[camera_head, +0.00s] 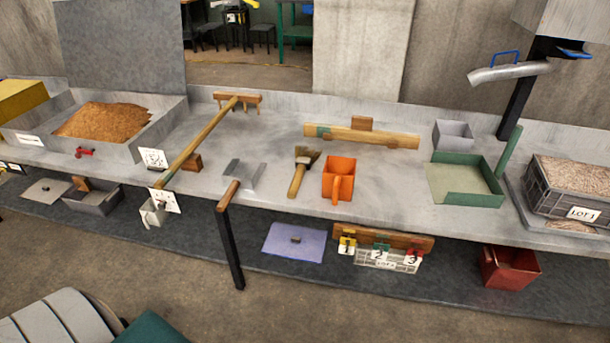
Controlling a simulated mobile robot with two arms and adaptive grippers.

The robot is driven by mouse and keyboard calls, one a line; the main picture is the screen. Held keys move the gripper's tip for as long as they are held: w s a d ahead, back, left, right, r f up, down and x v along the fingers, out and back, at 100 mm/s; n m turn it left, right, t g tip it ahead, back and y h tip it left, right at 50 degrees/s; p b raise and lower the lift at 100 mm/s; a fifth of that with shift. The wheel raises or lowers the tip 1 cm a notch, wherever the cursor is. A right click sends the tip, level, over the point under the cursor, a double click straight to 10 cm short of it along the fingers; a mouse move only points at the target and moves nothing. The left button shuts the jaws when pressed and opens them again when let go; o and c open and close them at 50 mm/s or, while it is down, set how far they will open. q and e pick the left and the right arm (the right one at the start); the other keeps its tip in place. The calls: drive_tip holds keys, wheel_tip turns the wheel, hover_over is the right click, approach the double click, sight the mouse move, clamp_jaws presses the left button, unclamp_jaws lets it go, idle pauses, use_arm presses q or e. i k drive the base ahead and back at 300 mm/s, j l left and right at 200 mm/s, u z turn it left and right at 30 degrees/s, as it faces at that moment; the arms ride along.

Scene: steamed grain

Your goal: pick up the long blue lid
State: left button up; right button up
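A flat blue-violet lid (282,251) with a small dark knob on top lies on the dark lower shelf, below the front edge of the grey bench. It lies in the open, just left of the wooden rail with numbered tags, and nothing covers it. Neither of my grippers shows in the head view.
The grey bench top (230,150) overhangs the lid from behind. A dark bench leg (230,250) stands left of it. A red bin (508,268) is farther right.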

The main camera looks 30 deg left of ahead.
sight(295, 242)
drive_tip(key=u, duration=1.1)
